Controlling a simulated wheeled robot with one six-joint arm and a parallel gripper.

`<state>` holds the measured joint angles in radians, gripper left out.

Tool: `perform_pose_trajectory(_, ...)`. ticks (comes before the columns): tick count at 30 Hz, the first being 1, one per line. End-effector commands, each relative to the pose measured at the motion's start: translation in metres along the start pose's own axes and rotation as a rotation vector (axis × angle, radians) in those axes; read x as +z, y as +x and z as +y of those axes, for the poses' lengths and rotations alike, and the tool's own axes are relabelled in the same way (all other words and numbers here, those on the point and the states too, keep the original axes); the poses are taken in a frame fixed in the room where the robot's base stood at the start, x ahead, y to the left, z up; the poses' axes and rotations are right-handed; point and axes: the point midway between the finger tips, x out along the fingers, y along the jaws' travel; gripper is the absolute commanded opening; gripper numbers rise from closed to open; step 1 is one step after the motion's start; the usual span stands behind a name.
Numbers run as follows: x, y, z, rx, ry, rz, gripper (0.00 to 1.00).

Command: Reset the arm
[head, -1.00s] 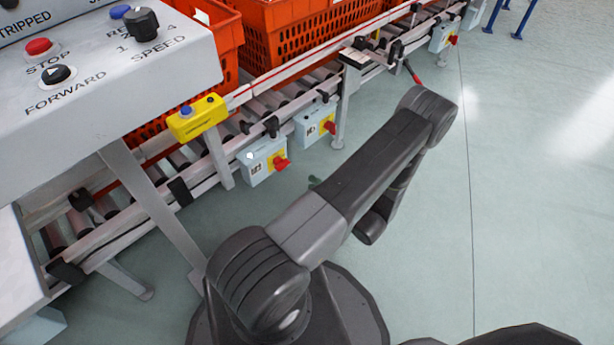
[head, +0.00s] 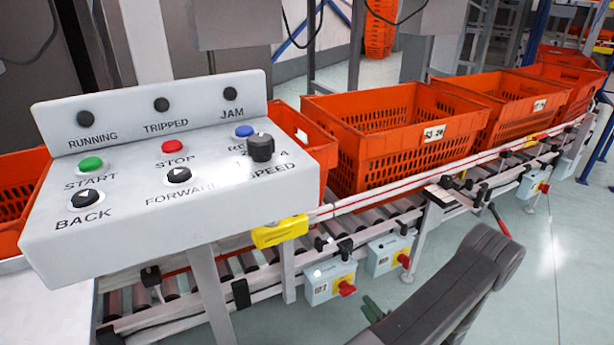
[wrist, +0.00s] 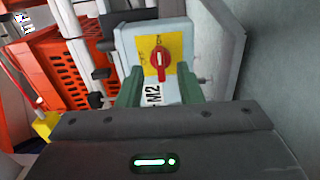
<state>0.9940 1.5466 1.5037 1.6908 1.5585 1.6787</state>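My arm (head: 440,305) is at the lower right of the head view, bent beside the conveyor. My gripper (wrist: 159,76) shows two green fingers in the wrist view, set apart with nothing held between them. A bit of green finger also shows beside the arm in the head view. Beyond the fingers is a grey switch box (wrist: 125,42) marked M2 with a red rotary knob (wrist: 161,60) on a yellow plate. The knob appears between the fingertips; whether they touch the box cannot be told.
A roller conveyor (head: 400,205) carries orange totes (head: 385,150). Switch boxes (head: 330,283) with red knobs hang below its rail. A grey control panel (head: 130,225) with buttons and a speed knob stands at left. Open floor (head: 540,290) lies at right.

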Motion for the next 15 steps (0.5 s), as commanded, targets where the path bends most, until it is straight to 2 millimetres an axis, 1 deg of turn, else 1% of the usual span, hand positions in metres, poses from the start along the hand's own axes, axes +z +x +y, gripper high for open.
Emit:
perform_pose_trajectory(1, -0.001, 0.010, -0.002, 0.000, -0.002, 0.004, 0.33)
perform_pose_trajectory(3, 0.000, 0.022, -0.002, 0.000, -0.002, 0.004, 0.33)
perform_pose_trajectory(9, 0.001, 0.053, -0.001, 0.001, -0.002, 0.001, 0.33)
perform_pose_trajectory(15, 0.002, 0.072, 0.000, 0.001, -0.003, -0.001, 0.33)
